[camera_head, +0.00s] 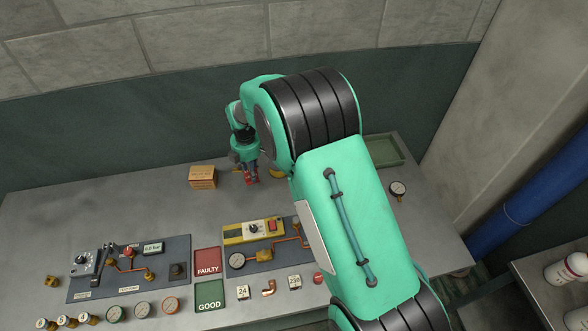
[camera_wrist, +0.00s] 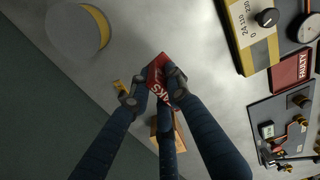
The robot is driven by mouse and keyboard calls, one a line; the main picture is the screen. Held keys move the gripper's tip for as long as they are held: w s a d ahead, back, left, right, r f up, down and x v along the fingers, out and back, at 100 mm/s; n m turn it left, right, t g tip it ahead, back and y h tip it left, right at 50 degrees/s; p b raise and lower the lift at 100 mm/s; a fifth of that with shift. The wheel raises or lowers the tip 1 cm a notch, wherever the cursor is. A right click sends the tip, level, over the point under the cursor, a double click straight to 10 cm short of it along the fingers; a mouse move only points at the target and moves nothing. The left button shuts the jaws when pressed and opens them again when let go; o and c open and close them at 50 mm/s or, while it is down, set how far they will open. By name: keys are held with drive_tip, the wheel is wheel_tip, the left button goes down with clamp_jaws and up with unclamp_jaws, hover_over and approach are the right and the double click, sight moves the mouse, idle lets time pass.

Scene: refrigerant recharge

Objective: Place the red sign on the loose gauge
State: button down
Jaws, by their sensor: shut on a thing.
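My gripper (camera_head: 250,176) is over the back middle of the bench, pointing down, shut on the red sign. In the wrist view my gripper (camera_wrist: 154,90) has the red sign (camera_wrist: 158,66) between its fingertips, with white lettering partly covered. The sign also shows as a small red patch in the head view (camera_head: 252,180). A round gauge (camera_head: 398,188) lies apart from the others at the right of the bench, away from my gripper. I cannot tell for sure whether it is the loose gauge.
A cardboard box (camera_head: 203,177) stands left of my gripper. A yellow unit (camera_head: 240,233), a red FAULTY plate (camera_head: 207,262) and a green GOOD plate (camera_head: 209,297) are nearer the front. Several gauges line the front edge. A green tray (camera_head: 385,151) is at the back right.

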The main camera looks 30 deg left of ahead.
drive_tip(key=shift+w+d, duration=0.1)
drive_tip(key=w+d+b, duration=0.2)
drive_tip(key=w+d, duration=0.3)
drive_tip(key=d, duration=0.3)
drive_tip(key=w+d+m+b, duration=0.1)
drive_tip(key=w+d, duration=0.4)
drive_tip(key=d, duration=0.3)
drive_tip(key=w+d+b, duration=0.2)
drive_tip(key=w+d, duration=0.3)
drive_tip(key=d, duration=0.3)
drive_tip(key=w+d+f+m+b, duration=0.1)
drive_tip(key=d+b, duration=0.4)
drive_tip(key=d, duration=2.5)
drive_tip(key=shift+w+f, duration=0.6)
drive_tip(key=b, duration=0.2)
hover_over(400, 188)
drive_tip(key=shift+s+f, duration=0.1)
drive_tip(key=shift+f, duration=0.65)
